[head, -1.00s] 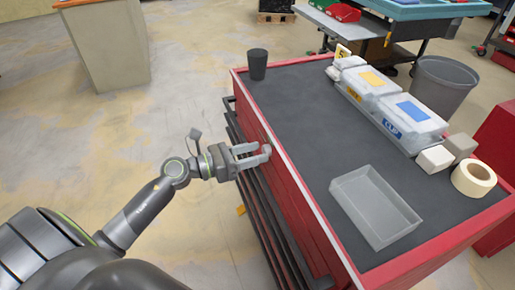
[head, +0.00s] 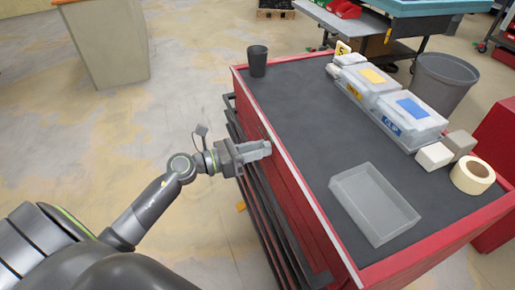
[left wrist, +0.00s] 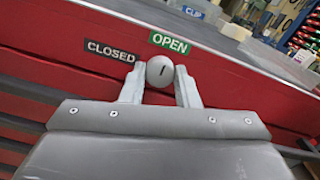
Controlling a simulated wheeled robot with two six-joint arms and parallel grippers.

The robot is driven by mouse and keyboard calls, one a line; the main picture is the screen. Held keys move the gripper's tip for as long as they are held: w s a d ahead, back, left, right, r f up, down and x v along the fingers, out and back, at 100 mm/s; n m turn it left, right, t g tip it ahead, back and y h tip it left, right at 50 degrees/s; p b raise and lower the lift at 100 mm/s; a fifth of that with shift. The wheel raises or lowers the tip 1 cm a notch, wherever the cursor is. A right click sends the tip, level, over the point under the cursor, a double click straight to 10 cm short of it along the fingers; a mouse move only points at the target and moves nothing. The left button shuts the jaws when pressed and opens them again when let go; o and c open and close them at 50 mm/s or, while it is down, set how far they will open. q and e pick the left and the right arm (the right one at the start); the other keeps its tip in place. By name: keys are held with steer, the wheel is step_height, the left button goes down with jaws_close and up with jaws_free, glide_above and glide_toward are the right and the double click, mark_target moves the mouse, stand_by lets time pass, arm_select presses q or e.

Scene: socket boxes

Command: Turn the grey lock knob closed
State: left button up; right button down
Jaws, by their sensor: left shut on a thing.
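The grey lock knob (left wrist: 160,71) is on the red front of the cabinet, round with a short dark mark. The mark tilts slightly to the upper right, toward the green OPEN label (left wrist: 170,42). The dark CLOSED label (left wrist: 110,51) is to the knob's upper left. My left gripper (head: 264,150) is shut on the knob, one finger on each side, as the left wrist view (left wrist: 160,88) shows. In the head view the fingers hide the knob. My right gripper is not in view.
The red cabinet's dark top (head: 300,110) carries a black cup (head: 257,61), a grey tray (head: 374,204), lidded boxes (head: 408,117) and a tape roll (head: 472,175). Dark rails (head: 262,215) run along the cabinet front below my gripper.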

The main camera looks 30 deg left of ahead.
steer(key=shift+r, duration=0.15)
arm_select(q)
steer(key=shift+r+n+p, duration=0.2)
steer(key=shift+n+p, duration=0.8)
steer(key=shift+p, duration=0.15)
steer(key=n+p, duration=0.3)
steer(key=shift+n, duration=0.4)
steer(key=n+p, duration=0.3)
steer(key=shift+n, duration=0.3)
steer(key=n+p, duration=0.6)
steer(key=n, duration=0.1)
steer(key=shift+f, duration=0.15)
steer(key=shift+f+n+p, duration=0.1)
steer(key=shift+n+p, duration=0.55)
steer(key=shift+n, duration=0.05)
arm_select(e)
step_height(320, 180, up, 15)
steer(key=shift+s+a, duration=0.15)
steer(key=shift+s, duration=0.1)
